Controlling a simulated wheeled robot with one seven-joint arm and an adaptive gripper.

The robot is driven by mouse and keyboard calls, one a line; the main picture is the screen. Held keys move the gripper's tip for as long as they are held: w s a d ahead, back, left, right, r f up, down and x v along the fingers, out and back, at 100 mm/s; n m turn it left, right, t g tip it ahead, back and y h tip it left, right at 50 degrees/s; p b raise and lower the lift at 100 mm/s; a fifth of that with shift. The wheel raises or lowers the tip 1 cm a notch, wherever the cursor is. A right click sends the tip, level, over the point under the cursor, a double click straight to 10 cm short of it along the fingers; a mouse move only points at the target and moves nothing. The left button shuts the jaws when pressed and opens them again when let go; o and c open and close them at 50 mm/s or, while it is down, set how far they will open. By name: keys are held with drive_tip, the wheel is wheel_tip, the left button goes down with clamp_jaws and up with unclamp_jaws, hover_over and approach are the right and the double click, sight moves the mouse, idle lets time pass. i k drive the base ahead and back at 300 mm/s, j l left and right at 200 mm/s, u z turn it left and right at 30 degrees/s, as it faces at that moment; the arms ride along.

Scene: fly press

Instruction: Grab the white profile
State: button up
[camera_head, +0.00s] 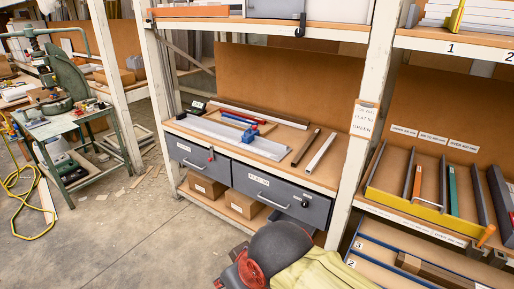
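A narrow white profile (320,153) lies on the wooden shelf top above the grey drawers, at the right end of that shelf. It runs from back to front, and its near end is close to the shelf's front edge. A dark brown profile (305,147) lies to its left, roughly parallel and apart from it. A wide, pale grey-white profile (215,133) lies lengthwise along the front left of the same shelf. My gripper is not in view.
A blue tool (247,134) and red and blue bars lie among the profiles. A white post (362,125) stands right of the white profile. A yellow-edged tray (410,207) is further right. A green bench (72,124) with a press stands left. Open floor (120,240) lies between.

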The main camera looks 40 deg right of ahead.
sight(314, 163)
drive_tip(key=i+j, duration=0.2)
drive_tip(key=i, duration=0.35)
drive_tip(key=i+j, duration=0.15)
drive_tip(key=i, duration=0.4)
drive_tip(key=i+l+z, duration=0.25)
drive_tip(key=i+z, duration=0.25)
drive_tip(key=i+l+z, duration=0.15)
drive_tip(key=i+z, duration=0.15)
drive_tip(key=z, duration=0.15)
drive_tip(key=i+z, duration=0.5)
drive_tip(key=i+j+z, duration=0.25)
drive_tip(key=z, duration=0.25)
drive_tip(key=i+j+z, duration=0.1)
drive_tip(key=i+z, duration=0.25)
drive_tip(key=i, duration=0.3)
